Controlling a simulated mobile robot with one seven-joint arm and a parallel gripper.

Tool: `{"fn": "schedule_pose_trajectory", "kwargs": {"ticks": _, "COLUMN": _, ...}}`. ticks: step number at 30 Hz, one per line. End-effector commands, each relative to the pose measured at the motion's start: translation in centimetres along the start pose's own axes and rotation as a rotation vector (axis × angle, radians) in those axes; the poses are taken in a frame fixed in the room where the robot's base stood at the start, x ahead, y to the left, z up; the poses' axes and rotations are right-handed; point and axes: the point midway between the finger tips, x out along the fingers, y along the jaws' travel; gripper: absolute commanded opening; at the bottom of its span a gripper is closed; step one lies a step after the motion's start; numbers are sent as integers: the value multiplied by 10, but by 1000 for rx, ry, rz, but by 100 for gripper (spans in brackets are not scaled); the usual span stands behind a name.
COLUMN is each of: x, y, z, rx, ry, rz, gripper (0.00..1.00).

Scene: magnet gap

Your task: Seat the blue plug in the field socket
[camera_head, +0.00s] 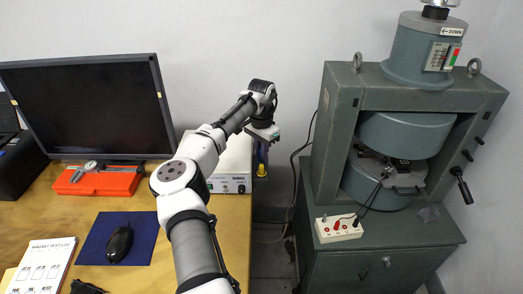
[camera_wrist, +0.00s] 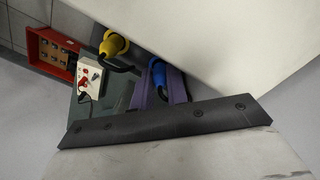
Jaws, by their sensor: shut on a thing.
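The blue plug (camera_wrist: 158,72) shows in the wrist view between the purple fingers of my gripper (camera_wrist: 160,88), which is shut on it. In the head view my gripper (camera_head: 262,150) is at the right edge of the desk, beside the white instrument box; the plug there is too small to make out clearly. A yellow plug (camera_wrist: 113,45) with a black cable is close by, up and left of the blue plug in the wrist view. It also shows below my gripper in the head view (camera_head: 261,170). I cannot identify the field socket for sure.
The green magnet frame (camera_head: 330,130) stands at right on a green cabinet (camera_head: 350,272). A white terminal box (camera_head: 338,230) with red and black plugs is on the cabinet's front left. The desk holds a monitor (camera_head: 90,105) and white instrument box (camera_head: 232,165). Cables hang in the gap.

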Motion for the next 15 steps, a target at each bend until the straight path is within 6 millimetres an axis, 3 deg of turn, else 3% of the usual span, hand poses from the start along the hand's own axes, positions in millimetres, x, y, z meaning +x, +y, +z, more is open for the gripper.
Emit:
{"fn": "schedule_pose_trajectory", "kwargs": {"ticks": 11, "x": 6, "y": 0, "z": 0, "rx": 1, "ry": 0, "rz": 1, "gripper": 0}}
{"fn": "schedule_pose_trajectory", "kwargs": {"ticks": 12, "x": 7, "y": 0, "z": 0, "rx": 1, "ry": 1, "rz": 0, "gripper": 16}}
{"fn": "schedule_pose_trajectory", "kwargs": {"ticks": 15, "x": 7, "y": 0, "z": 0, "rx": 1, "ry": 1, "rz": 0, "gripper": 24}}
